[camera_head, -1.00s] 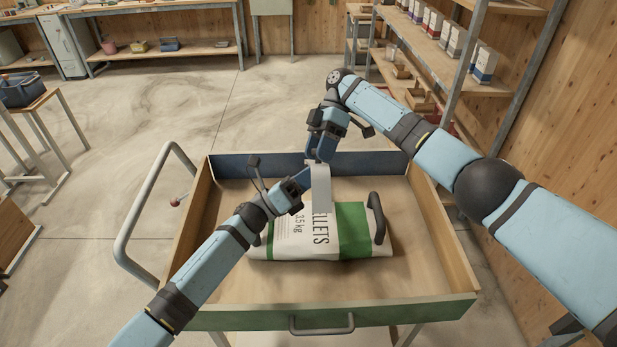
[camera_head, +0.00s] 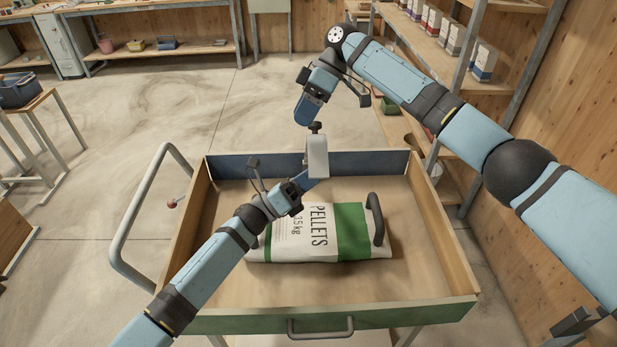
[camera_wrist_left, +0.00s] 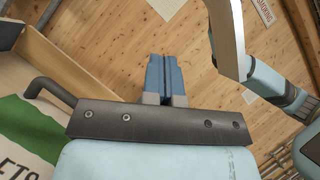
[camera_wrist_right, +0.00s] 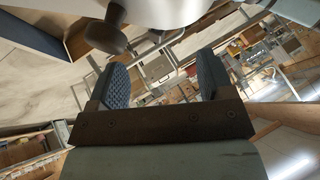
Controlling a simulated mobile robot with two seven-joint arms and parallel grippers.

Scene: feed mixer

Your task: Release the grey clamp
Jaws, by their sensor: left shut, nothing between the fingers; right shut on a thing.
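The grey clamp (camera_head: 317,158), with a black knob on top, is in the air above the far part of the tray. In the right wrist view the clamp (camera_wrist_right: 172,10) fills the top edge, its knob beside the left finger. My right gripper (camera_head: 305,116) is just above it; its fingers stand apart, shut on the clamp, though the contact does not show. My left gripper (camera_head: 309,183) is shut and empty beside the clamp's lower end. The left wrist view shows its fingers together, the clamp (camera_wrist_left: 228,38) to their right.
A white and green pellet bag (camera_head: 352,231) lies in the wooden tray (camera_head: 400,290) below my grippers. A dark handle (camera_head: 376,218) stands at the bag's right end. Shelving (camera_head: 460,62) stands at the right. Open floor (camera_head: 130,110) lies to the left.

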